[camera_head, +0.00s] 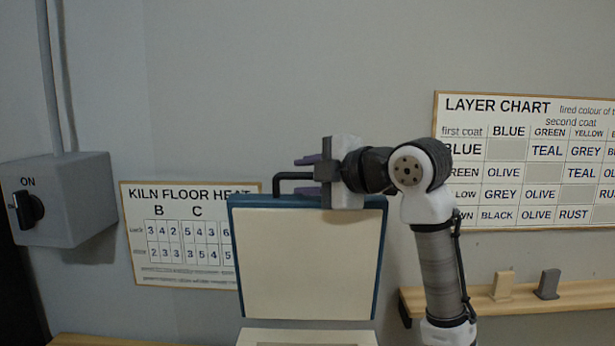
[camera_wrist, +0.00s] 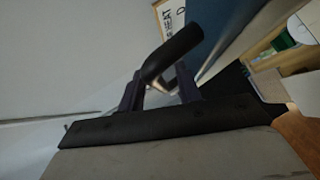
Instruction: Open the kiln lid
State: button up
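The kiln lid (camera_head: 308,262) stands raised, roughly upright, its cream inner face toward the head camera and a blue rim around it. A black bar handle (camera_head: 293,176) sticks out at its top edge; it also shows in the wrist view (camera_wrist: 175,52). My gripper (camera_head: 306,174) is at the lid's top edge, pointing left. Its two dark purple fingers are apart, one above and one below the handle bar, with gaps visible. In the wrist view, my gripper (camera_wrist: 160,92) has the handle between or just beyond its fingers; contact is unclear. The gripper body hides the handle's right part.
A grey switch box (camera_head: 68,200) with a black knob marked ON is on the left wall. A kiln floor heat chart (camera_head: 180,192) hangs behind the lid. A layer chart (camera_head: 490,105) hangs at right above a wooden shelf (camera_head: 570,298) with two small upright pieces.

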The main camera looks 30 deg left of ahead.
jog(key=shift+d, duration=0.1)
jog(key=b+v, duration=0.4)
jog(key=v, duration=0.9)
jog(key=shift+d+b, duration=0.3)
jog(key=shift+s+r, duration=0.1)
